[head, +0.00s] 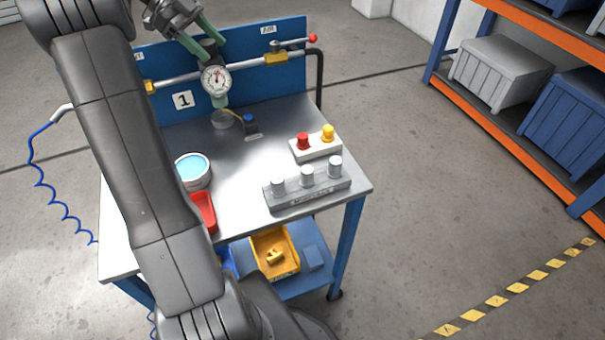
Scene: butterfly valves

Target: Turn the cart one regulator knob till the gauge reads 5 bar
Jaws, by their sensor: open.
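Cart one (260,168) has a steel top, a blue back panel and a plate with "1". A pipe runs along the panel. The regulator's round white gauge (215,80) faces me; its needle seems to point near the top, but the numbers are too small to read. The dark regulator knob (209,53) stands above the gauge, partly hidden by my gripper (210,45). My gripper has green fingers, is open and comes down from above, with its fingertips at the knob, one on each side. I cannot tell whether they touch it.
A yellow valve with a red-tipped lever (291,43) sits on the pipe to the right. The cart top holds a blue-filled tub (193,170), a red tray (203,212), a red-and-yellow button block (315,148) and a grey block with pegs (308,186). A shelf (500,128) stands at right.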

